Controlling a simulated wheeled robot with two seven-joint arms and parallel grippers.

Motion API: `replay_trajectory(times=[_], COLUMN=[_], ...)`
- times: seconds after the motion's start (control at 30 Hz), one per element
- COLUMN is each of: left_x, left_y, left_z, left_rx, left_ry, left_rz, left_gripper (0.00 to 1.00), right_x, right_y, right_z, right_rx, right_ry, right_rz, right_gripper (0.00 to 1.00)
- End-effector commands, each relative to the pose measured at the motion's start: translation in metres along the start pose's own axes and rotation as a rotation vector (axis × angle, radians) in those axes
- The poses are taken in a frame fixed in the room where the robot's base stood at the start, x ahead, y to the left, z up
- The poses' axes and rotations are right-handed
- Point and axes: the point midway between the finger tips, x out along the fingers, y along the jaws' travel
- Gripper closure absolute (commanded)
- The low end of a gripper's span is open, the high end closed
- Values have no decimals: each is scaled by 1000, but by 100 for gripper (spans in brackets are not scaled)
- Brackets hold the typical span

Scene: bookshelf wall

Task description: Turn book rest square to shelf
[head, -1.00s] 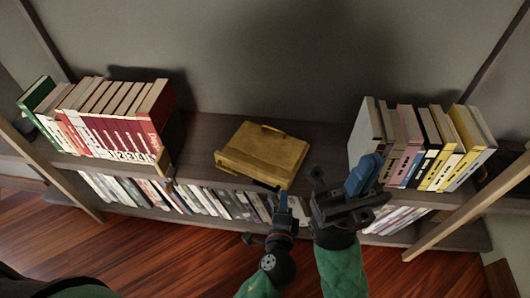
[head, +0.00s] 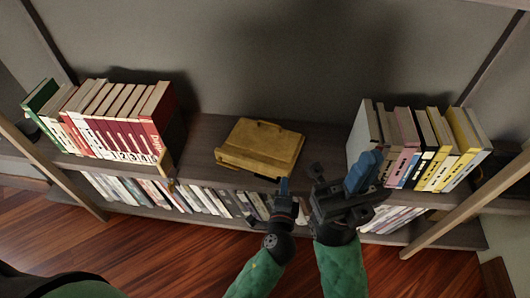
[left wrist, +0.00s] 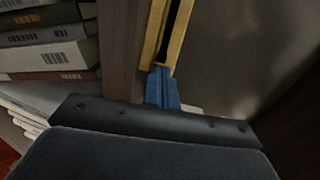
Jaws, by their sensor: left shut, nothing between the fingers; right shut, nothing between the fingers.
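The yellow-brown book rest (head: 258,148) lies flat on the middle of the upper shelf (head: 203,135), between two rows of books. Its front edge is at a slight angle to the shelf's front edge, its right end nearer the front. My left gripper (head: 284,186) is shut, its blue tips at the book rest's front right corner. In the left wrist view the blue fingertips (left wrist: 161,86) meet or nearly meet the book rest's yellow edge (left wrist: 158,38); contact is not certain. My right gripper (head: 363,171) is shut and empty, in front of the right-hand books.
Red and white books (head: 115,120) with a green one stand at the left. Yellow, black and pale books (head: 425,145) stand at the right. More books (head: 190,197) fill the lower shelf. Bare shelf lies on both sides of the book rest.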

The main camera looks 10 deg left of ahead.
Motion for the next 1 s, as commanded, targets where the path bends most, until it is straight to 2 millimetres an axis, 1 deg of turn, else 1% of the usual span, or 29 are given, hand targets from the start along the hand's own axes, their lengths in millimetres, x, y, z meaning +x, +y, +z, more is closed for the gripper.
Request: replay_trajectory(times=[0.47, 1.0], left_x=[2, 12], left_y=[0, -1], left_z=[0, 0], left_rx=[1, 1], left_ry=[0, 0], left_rz=[0, 0], left_gripper=[100, 100], right_x=[1, 5], right_y=[0, 0], right_z=[0, 0], right_rx=[1, 1], right_ry=[0, 0], right_rz=[0, -1], right_gripper=[100, 100])
